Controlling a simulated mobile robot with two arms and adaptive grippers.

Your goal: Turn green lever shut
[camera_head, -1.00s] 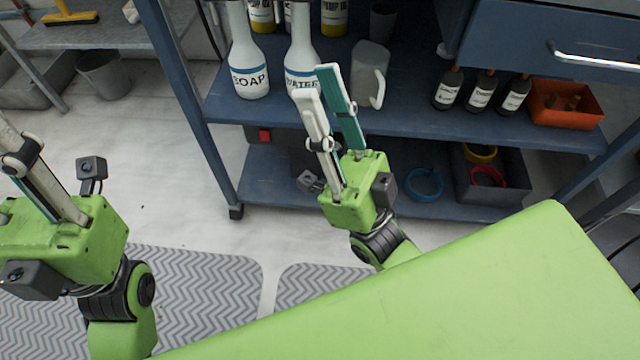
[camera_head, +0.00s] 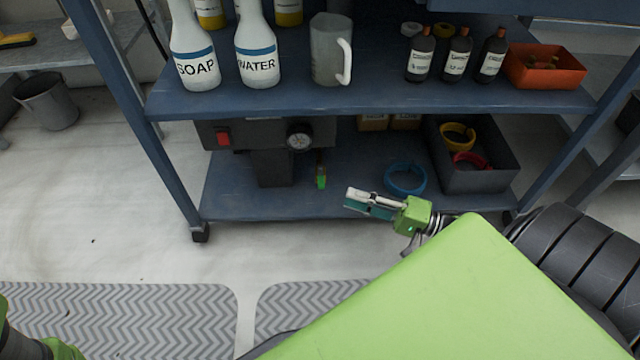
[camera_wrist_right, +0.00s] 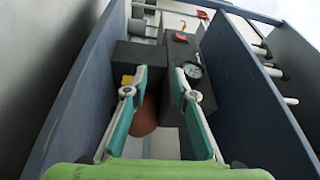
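The green lever (camera_head: 321,181) is a small bright green handle hanging below the dark machine (camera_head: 270,165) on the lower shelf, under its round gauge. My right gripper (camera_head: 347,199) is in front of the lower shelf, right of and slightly below the lever, apart from it, pointing left. In the right wrist view its two teal-and-white fingers (camera_wrist_right: 160,73) stand apart with nothing held between them. That view shows the machine and gauge (camera_wrist_right: 193,71) beyond the fingertips; I cannot make out the lever there. Only a green piece of my left arm shows at the bottom left.
A blue ring (camera_head: 405,179) and a dark bin (camera_head: 475,170) with yellow and red rings lie right of the lever. The upper shelf (camera_head: 380,100) holds soap and water bottles, a jug, brown bottles and an orange tray. A blue post (camera_head: 130,110) stands left; floor in front is clear.

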